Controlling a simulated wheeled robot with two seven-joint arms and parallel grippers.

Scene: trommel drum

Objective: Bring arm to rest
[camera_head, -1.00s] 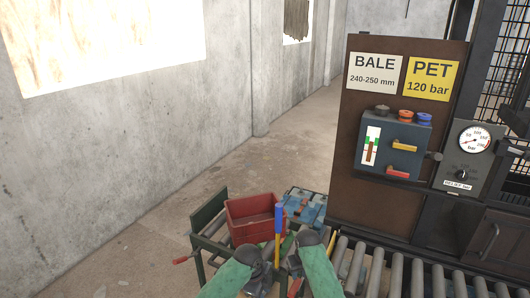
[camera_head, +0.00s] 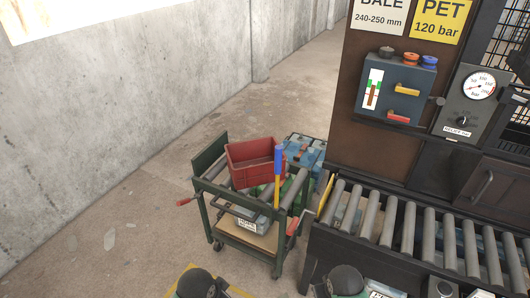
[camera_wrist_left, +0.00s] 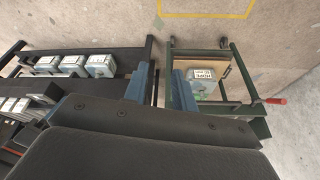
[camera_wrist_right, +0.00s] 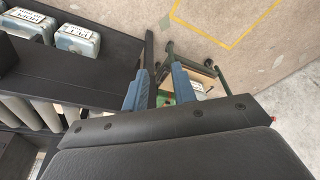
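My left gripper (camera_wrist_left: 163,78) shows in the left wrist view with its two blue fingers apart and nothing between them. It is above the floor, between the dark shelf frame and the green cart. My right gripper (camera_wrist_right: 159,78) shows in the right wrist view, also with its blue fingers apart and empty, above a dark frame edge and part of the cart. In the head view only rounded dark parts of my arms show at the bottom edge; both grippers are out of that view.
A green cart (camera_head: 206,216) carries a red bin (camera_head: 256,162) and a blue-and-yellow upright tool (camera_head: 277,178). A roller conveyor (camera_head: 408,222) stands at right, below the gauge panel (camera_head: 472,100). Labelled grey blocks (camera_wrist_left: 100,66) lie on a dark shelf.

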